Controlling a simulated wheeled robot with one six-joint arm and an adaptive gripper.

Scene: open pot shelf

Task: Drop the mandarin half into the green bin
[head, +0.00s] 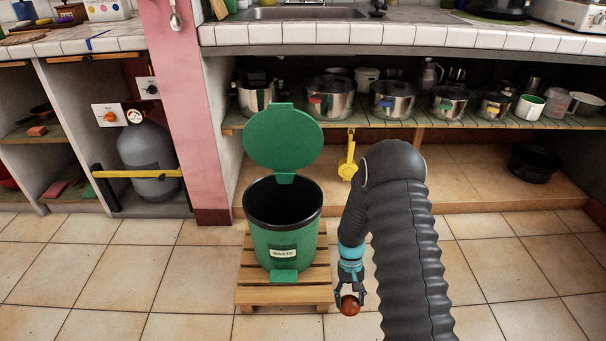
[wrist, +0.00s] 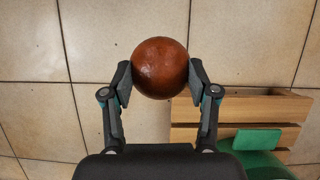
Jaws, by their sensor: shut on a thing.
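The mandarin half (head: 350,305) shows as a round, reddish-brown, glossy thing. My gripper (head: 350,298) is shut on it, just to the right of the wooden pallet's front corner in the head view. In the wrist view the mandarin half (wrist: 160,68) sits between both fingertips of my gripper (wrist: 160,80); any cut face is hidden. The green bin (head: 284,243) stands upright on the pallet, left of my gripper, with a WASTE label and a dark inside. Its green lid (head: 284,138) is raised. The bin's green pedal (wrist: 257,139) shows at lower right in the wrist view.
The slatted wooden pallet (head: 258,296) lies on the tiled floor (head: 130,275). A shelf (head: 235,122) with several steel pots is behind, under the tiled counter (head: 400,38). A yellow object (head: 347,165) hangs from the shelf. A grey gas cylinder (head: 146,155) stands at left.

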